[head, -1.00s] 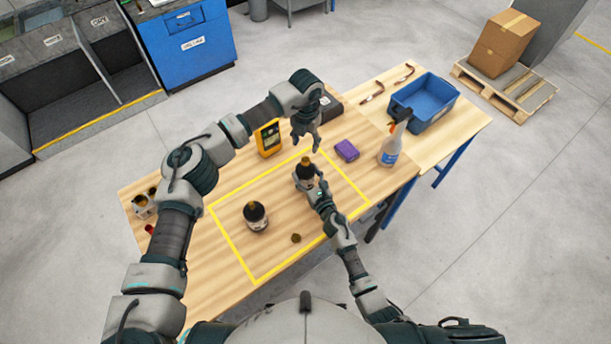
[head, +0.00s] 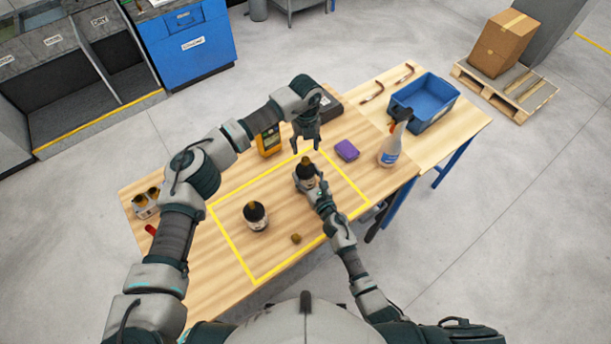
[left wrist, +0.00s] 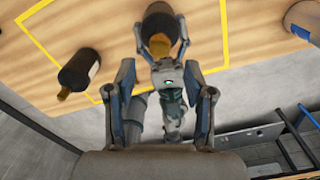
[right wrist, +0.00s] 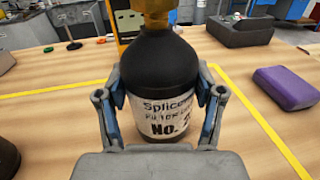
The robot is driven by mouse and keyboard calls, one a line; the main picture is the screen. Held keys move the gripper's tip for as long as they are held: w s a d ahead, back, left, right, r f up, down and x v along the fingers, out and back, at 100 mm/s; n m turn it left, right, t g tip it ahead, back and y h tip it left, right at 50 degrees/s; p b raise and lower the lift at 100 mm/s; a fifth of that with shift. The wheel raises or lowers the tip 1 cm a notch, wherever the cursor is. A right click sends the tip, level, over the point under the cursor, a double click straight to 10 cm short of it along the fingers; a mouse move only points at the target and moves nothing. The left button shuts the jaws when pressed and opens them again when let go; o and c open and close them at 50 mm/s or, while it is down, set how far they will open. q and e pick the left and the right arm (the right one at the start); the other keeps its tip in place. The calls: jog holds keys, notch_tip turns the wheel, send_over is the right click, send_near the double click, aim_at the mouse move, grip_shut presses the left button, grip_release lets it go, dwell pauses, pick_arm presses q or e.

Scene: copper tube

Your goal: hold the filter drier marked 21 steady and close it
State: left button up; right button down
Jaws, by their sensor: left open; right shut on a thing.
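A dark filter drier (head: 306,174) with a brass-coloured top stands upright inside the yellow outline on the table. My right gripper (right wrist: 160,105) is shut on its body. Its white label in the right wrist view reads "No. 2", with anything further hidden by a finger. A second dark drier (head: 256,216), also brass-topped, stands to the left; it shows in the left wrist view (left wrist: 80,70). A small brass-coloured cap (head: 296,238) lies on the table near the front yellow line. My left gripper (head: 306,148) is open and empty, above and beyond the held drier, fingers pointing down.
A yellow device (head: 268,140) and a dark case (head: 330,108) stand behind. A purple block (head: 347,150) and a spray bottle (head: 394,145) are to the right, near a blue bin (head: 426,102). The table between the two driers is clear.

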aim_at(306, 158)
pick_arm(q)
notch_tip(306, 158, down, 6)
jog(key=shift+f, duration=0.25)
grip_shut()
jog(key=m, duration=1.8)
jog(key=shift+m, duration=0.3)
jog(key=shift+o, duration=0.9)
grip_release()
